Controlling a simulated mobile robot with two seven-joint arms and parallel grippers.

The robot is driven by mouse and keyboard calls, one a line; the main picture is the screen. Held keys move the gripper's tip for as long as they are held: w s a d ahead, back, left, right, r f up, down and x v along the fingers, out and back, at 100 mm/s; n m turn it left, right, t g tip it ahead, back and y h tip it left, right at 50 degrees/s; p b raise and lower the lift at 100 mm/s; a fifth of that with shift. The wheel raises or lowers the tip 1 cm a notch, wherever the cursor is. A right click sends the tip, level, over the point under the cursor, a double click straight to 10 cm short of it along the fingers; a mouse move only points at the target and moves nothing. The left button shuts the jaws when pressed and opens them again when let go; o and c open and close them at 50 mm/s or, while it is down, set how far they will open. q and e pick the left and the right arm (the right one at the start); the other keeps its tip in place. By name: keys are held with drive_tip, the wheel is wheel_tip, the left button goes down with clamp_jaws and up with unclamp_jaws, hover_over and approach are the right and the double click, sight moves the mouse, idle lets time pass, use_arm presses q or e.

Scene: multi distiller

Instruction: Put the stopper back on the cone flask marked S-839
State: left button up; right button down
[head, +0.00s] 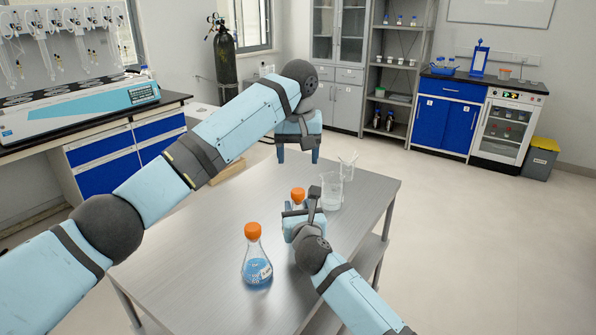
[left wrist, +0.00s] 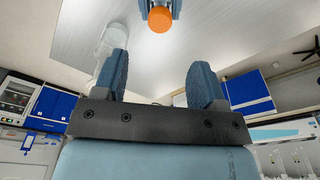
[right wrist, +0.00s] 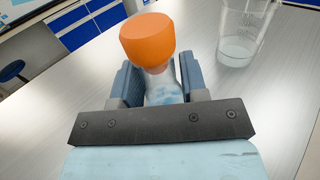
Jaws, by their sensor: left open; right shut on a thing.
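A cone flask with blue liquid (head: 257,271) stands upright at the table's front, with an orange stopper (head: 253,231) on top. Its label is too small to read. My right gripper (head: 300,212) is shut on a second flask (right wrist: 164,92), around its neck area. An orange stopper (right wrist: 148,40) shows at that flask's mouth; it also shows in the head view (head: 298,194) and the left wrist view (left wrist: 160,18). The held flask's label is hidden. My left gripper (head: 298,154) is open and empty, fingers down, above the table's far end.
A glass beaker (head: 330,190) stands just right of the held flask, with a rod-like glass piece near it. The metal table (head: 190,245) is clear at left. A side bench (head: 150,110) with a distiller stands at the left, beyond a gap.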

use_arm(q)
drive_tip(key=shift+s+r, duration=0.1)
drive_tip(key=shift+r, duration=0.45)
use_arm(e)
drive_tip(key=shift+f, duration=0.1)
drive_tip(key=c, duration=0.6)
unclamp_jaws()
drive_tip(key=shift+o, duration=0.2)
drive_tip(key=s+d, duration=0.1)
drive_tip(key=s, duration=0.3)
drive_tip(key=s+p, duration=0.1)
drive_tip(key=s, duration=0.4)
drive_tip(key=s+d+p, duration=0.1)
drive_tip(key=s, duration=0.3)
drive_tip(key=shift+s+d, duration=0.15)
drive_tip(key=shift+d, duration=0.2)
drive_tip(key=shift+s, duration=0.15)
use_arm(q)
wheel_tip(320, 180, up, 2)
drive_tip(key=shift+r, duration=0.1)
use_arm(e)
drive_tip(key=shift+s, duration=0.1)
